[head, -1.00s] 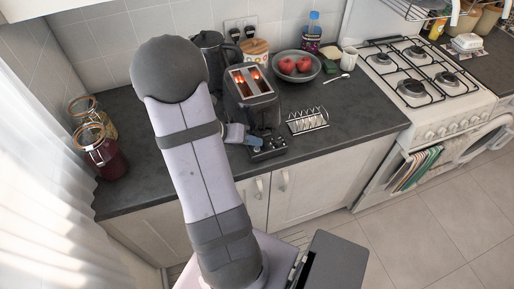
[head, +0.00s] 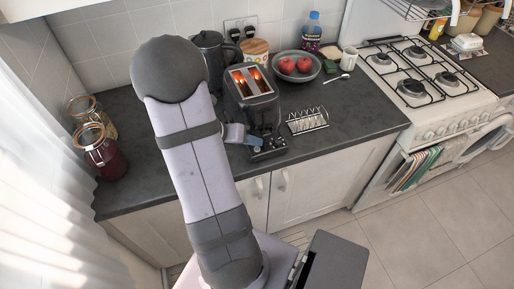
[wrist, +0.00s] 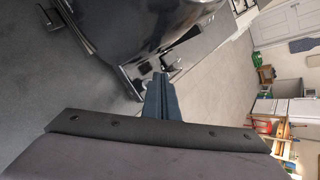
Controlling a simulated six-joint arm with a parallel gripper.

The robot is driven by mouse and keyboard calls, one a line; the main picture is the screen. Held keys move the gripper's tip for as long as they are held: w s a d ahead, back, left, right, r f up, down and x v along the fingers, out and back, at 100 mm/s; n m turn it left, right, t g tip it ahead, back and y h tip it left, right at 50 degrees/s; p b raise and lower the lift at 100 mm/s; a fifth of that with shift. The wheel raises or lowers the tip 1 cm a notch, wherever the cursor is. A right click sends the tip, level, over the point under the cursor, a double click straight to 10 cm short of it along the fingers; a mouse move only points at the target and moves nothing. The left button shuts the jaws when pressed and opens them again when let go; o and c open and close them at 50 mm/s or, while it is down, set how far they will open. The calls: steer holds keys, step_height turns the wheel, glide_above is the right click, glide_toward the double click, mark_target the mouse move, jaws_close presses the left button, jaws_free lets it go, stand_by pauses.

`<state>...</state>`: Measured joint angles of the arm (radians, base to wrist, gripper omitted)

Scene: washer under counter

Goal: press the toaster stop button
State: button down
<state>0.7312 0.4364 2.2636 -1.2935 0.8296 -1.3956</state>
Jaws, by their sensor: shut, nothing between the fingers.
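The toaster (head: 262,112) stands on the dark counter in the head view, its two slots glowing orange. Its control panel (head: 270,154) juts out at the front. In the wrist view the toaster's glossy dark side (wrist: 130,25) fills the top, with the panel (wrist: 133,73) below it. My gripper (head: 258,142) is shut and empty, its blue-grey fingertips at the panel's left side. In the wrist view the fingertips (wrist: 160,77) overlap the panel's controls. I cannot tell whether they touch it. The stop button cannot be picked out; the fingers may hide it.
A chrome toast rack (head: 307,121) stands right of the toaster. A bowl of red fruit (head: 297,68) and a kettle (head: 208,48) are behind. Glass jars (head: 101,152) stand at the left. The counter (head: 365,117) is clear toward the right front.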

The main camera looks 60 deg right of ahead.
mark_target(253, 151)
steer(key=shift+f+b, duration=0.5)
steer(key=shift+f, duration=0.3)
stand_by(0.9)
steer(key=shift+r, duration=0.1)
steer(key=shift+r+p, duration=0.7)
steer(key=shift+p, duration=0.2)
steer(key=shift+r, duration=0.1)
step_height(253, 151, up, 5)
steer(key=p, duration=0.5)
stand_by(0.9)
